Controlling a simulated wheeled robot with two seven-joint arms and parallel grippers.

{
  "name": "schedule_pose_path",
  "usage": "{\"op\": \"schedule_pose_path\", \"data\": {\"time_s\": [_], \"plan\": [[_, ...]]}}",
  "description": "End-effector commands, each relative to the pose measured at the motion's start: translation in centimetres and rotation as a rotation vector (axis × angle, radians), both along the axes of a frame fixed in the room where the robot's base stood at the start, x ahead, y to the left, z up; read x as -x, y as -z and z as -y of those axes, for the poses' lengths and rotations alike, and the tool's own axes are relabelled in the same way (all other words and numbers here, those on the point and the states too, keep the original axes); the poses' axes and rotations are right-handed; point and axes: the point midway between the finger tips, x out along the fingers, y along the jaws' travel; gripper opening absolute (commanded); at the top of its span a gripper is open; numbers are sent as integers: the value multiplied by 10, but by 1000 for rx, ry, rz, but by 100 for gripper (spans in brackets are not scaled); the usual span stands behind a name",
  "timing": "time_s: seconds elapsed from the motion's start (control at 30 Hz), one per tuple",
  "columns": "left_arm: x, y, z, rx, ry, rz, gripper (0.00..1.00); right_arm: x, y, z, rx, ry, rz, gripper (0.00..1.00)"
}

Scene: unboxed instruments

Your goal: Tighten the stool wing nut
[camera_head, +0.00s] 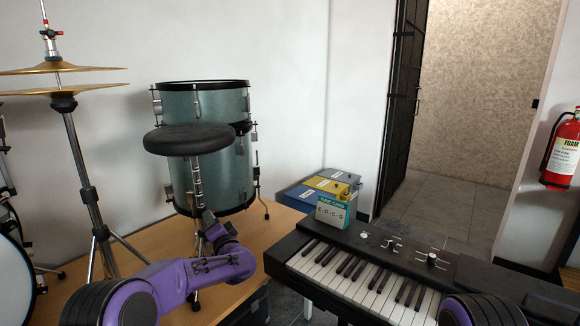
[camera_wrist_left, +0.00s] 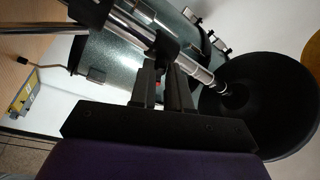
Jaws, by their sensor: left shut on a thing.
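The stool has a round black seat (camera_head: 190,139) on a chrome post, in front of the teal drums. In the left wrist view the seat (camera_wrist_left: 258,108) is at the right, and the chrome post (camera_wrist_left: 130,20) runs diagonally with a black collar on it. My left gripper (camera_head: 207,216) is at the post below the seat. In the left wrist view its two black fingers (camera_wrist_left: 164,72) reach the collar and are shut on the wing nut there, which they mostly hide. A small red spot shows between the fingers. My right gripper is out of view.
Stacked teal drums (camera_head: 222,165) stand right behind the stool. A cymbal stand (camera_head: 82,170) is at the left. A keyboard (camera_head: 375,270) with a small teal-and-white box (camera_head: 332,211) is at the right. Blue and yellow cases (camera_head: 325,187) stand behind it.

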Motion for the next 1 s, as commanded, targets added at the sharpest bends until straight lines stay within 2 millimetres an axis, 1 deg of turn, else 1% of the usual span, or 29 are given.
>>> {"op": "schedule_pose_path", "data": {"time_s": [0.03, 0.3, 0.4, 0.7, 0.77, 0.87, 0.9, 0.93, 0.97, 1.0], "plan": [[0, -6, 1, -19, 2, -27, 0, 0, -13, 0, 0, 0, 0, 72], [1, -6, 1, -133, 2, -174, 0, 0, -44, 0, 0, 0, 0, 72], [1, -4, 0, -165, 2, -214, 0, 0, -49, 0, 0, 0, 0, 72], [1, -1, 0, -175, 1, -227, 0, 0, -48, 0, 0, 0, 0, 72], [1, -3, 0, -182, 1, -237, 0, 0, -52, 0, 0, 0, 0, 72], [1, -7, 0, -223, 2, -289, 0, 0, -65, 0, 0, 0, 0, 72], [1, -2, -1, -230, 0, -299, 23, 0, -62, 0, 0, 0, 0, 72], [1, -1, -1, -228, 0, -297, 33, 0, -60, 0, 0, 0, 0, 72], [1, -1, -1, -228, 0, -296, 40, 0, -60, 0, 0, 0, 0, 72], [1, -1, -1, -228, 0, -296, 40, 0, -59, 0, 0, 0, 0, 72]]}}
